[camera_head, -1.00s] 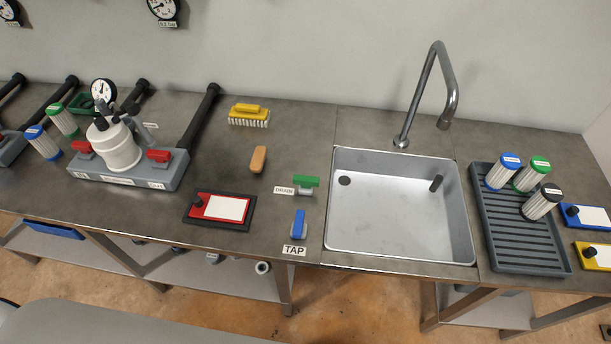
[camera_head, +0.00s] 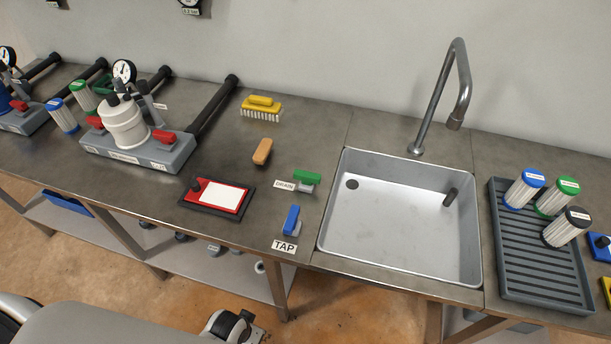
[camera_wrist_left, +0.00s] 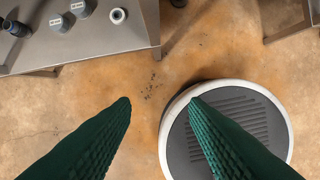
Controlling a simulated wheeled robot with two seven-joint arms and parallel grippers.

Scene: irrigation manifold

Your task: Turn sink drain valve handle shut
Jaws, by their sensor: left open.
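The green drain valve handle (camera_head: 306,177) stands on the counter left of the sink, beside the DRAIN label (camera_head: 285,184). It lies crosswise, pointing left and right in the head view. The blue tap handle (camera_head: 291,220) is nearer the front edge, above the TAP label (camera_head: 284,246), and points front to back. The sink (camera_head: 400,215) is empty, with a dark drain hole (camera_head: 352,184). My left gripper (camera_wrist_left: 160,102) shows only in its wrist view, open and empty, with green ridged fingers above the floor. No handle is near it. My right gripper is not in view.
The tall faucet (camera_head: 440,95) stands behind the sink. A grey rack (camera_head: 540,270) with filter cartridges is at right. A lower shelf (camera_wrist_left: 85,40) shows in the wrist view.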

